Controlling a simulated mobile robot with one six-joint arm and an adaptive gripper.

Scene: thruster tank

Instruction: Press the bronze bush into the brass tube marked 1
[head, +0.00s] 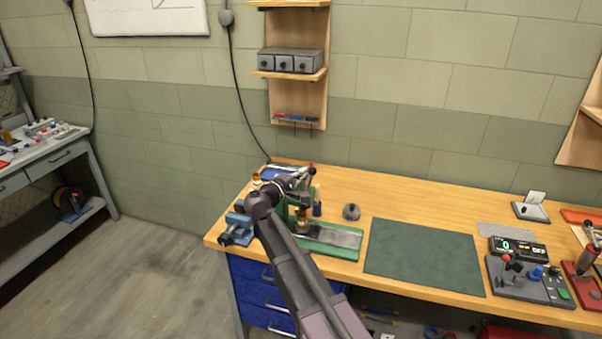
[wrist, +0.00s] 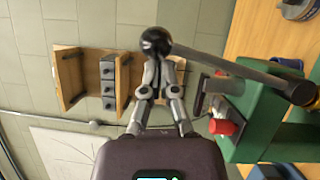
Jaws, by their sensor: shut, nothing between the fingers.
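A green press (head: 322,243) stands on the wooden bench, partly hidden behind my arm. A brass-coloured piece (head: 303,222) stands at the press, and a brass-coloured end (wrist: 303,93) shows at the right of the wrist view. I cannot tell bush from tube, and no mark 1 is readable. A dark lever (wrist: 232,66) with a black ball knob (wrist: 156,40) runs across the wrist view from the green press body (wrist: 255,115). My gripper (wrist: 160,62) is shut and empty, its fingertips at or just behind the knob; contact is unclear. In the head view my gripper (head: 306,175) is above the press.
A blue vise (head: 238,228) is at the bench's left end. A grey round part (head: 351,211) lies right of the press. The green mat (head: 424,256) is clear. A control box (head: 530,280) and a scale display (head: 518,248) stand further right.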

